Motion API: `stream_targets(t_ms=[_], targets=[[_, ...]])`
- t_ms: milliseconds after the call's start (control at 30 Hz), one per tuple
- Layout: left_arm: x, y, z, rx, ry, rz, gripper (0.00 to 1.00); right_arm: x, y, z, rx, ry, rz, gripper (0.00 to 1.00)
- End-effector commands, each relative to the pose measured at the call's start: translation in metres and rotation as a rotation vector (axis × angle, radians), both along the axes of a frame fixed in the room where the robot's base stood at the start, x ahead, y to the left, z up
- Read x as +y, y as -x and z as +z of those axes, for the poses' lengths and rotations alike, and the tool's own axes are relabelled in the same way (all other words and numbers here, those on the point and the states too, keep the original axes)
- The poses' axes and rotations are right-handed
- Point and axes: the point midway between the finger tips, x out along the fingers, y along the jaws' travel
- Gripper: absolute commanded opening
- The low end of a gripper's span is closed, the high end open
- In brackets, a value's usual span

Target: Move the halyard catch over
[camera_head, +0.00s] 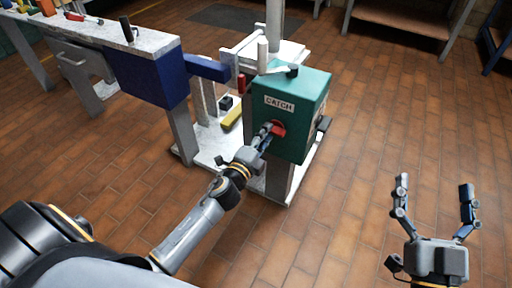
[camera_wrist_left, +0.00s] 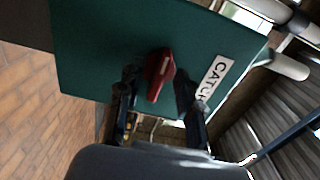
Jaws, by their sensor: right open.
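The halyard catch is a red handle (camera_head: 279,128) on the front of a green box (camera_head: 306,95) labelled CATCH. In the left wrist view the red handle (camera_wrist_left: 160,75) stands slightly tilted on the green face (camera_wrist_left: 100,40). My left gripper (camera_head: 266,134) is at the handle and partly covers it in the head view. In the left wrist view its fingers (camera_wrist_left: 158,88) are apart, one on each side of the handle, and I see no clear grip on it. My right gripper (camera_head: 434,187) is open and empty over the floor at the right, away from the box.
A white pole (camera_head: 274,30) rises behind the box. A white bench with a blue block (camera_head: 148,75) stands to the left, with tools on top. A yellow piece (camera_head: 232,118) lies on the white base.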

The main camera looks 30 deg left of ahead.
Motion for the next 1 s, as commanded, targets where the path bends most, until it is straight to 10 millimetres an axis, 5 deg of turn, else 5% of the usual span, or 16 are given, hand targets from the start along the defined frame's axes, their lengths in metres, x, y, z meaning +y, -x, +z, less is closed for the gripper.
stream_targets(t_ms=[300,500,1000], targets=[[0.002,0.069,-0.002,0.004,0.003,0.002,0.36,0.000,0.000,0.000,0.001,0.001,0.000,0.91],[0.003,0.096,-0.001,0.002,0.002,0.001,0.36,0.000,0.000,0.000,0.001,0.001,0.000,0.91],[0.004,0.104,0.000,0.000,0.000,0.000,0.36,0.000,0.000,0.000,0.001,0.001,-0.001,0.91]])
